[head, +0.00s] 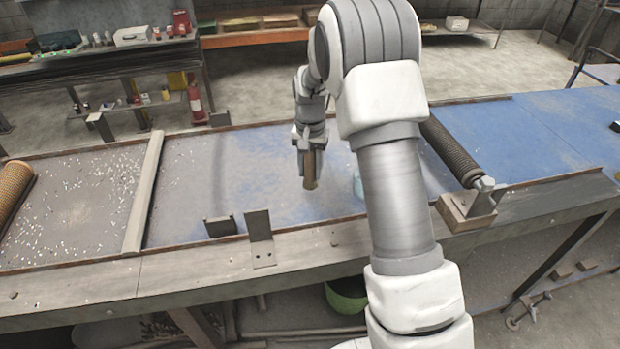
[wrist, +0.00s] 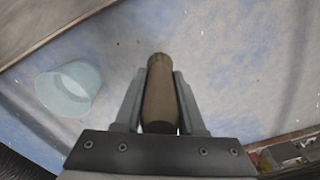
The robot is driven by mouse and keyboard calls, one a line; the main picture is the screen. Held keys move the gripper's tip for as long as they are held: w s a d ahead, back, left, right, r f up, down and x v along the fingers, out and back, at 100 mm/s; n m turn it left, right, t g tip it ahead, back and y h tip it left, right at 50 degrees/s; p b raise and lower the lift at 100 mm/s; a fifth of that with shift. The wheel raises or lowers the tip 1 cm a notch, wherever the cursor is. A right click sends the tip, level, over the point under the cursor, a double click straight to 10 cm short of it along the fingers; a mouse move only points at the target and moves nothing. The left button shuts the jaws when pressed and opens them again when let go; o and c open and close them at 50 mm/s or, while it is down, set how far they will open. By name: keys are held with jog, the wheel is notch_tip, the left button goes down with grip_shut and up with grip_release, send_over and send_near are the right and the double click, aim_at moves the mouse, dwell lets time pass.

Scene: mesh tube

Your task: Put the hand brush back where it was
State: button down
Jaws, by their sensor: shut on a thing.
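My gripper (head: 309,146) is shut on a brown, rounded piece, taken to be the hand brush (head: 309,172), which points down over the blue work surface (head: 240,165). In the wrist view the brown hand brush (wrist: 160,95) lies between the two grey fingers of my gripper (wrist: 161,100). I cannot make out any bristles. The brush seems to be above the surface, though its exact height is hard to tell.
A dark ribbed roller (head: 450,150) lies right. A wooden bar (head: 144,195) and metal brackets (head: 259,238) stand left. Blue surface between is clear.

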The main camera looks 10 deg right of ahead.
aim_at(310, 180)
jog(key=shift+f, duration=2)
jog(key=shift+f, duration=0.15)
jog(key=c, duration=0.5)
grip_release()
